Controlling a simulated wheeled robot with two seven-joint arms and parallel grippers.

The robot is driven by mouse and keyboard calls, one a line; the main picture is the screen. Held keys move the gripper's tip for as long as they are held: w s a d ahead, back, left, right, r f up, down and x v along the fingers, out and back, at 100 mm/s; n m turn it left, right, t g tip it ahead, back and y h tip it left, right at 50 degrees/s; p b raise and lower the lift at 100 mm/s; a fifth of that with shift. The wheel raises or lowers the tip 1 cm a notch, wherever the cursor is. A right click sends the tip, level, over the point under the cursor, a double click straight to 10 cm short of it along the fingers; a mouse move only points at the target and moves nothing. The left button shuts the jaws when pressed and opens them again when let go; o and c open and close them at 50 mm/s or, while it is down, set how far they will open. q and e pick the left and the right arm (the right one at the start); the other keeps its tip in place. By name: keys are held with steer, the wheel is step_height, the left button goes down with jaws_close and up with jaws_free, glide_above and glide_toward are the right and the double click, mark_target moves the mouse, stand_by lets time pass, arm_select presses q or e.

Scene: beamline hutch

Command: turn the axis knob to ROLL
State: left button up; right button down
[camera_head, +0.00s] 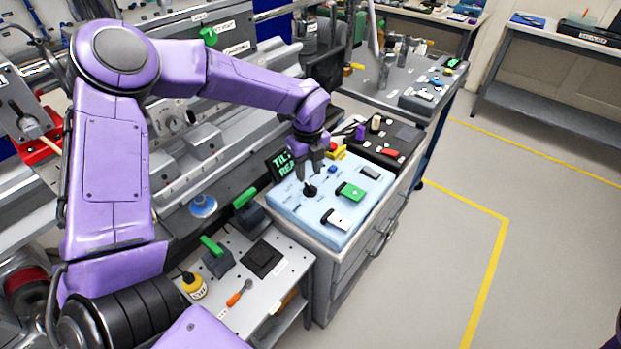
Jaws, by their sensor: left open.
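The axis knob (309,190) is a small black knob on the light blue control panel (290,208), with small labels around it too small to read. My left gripper (310,176) points down right over the knob, its fingers open and close to it. I cannot tell whether the fingers touch the knob. A dark display (281,165) with green text, partly hidden by my gripper, stands at the panel's back left. My right gripper is not in view.
A black box (385,150) with a red switch sits behind. Floor at right is clear.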

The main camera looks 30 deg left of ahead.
mark_target(310, 186)
arm_select(q)
steer(key=f, duration=0.3)
steer(key=w+f, duration=0.1)
steer(key=f, duration=0.2)
steer(key=shift+p, duration=0.3)
steer(key=shift+s+r, duration=0.15)
steer(key=shift+s, duration=0.05)
steer(key=shift+w, duration=0.1)
jaws_close()
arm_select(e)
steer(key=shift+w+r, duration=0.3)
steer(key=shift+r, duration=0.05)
arm_select(q)
steer(key=shift+m, duration=0.4)
steer(key=m, duration=0.2)
steer(key=shift+m, duration=0.4)
steer(key=shift+m+p, duration=0.45)
steer(key=shift+m, duration=1.65)
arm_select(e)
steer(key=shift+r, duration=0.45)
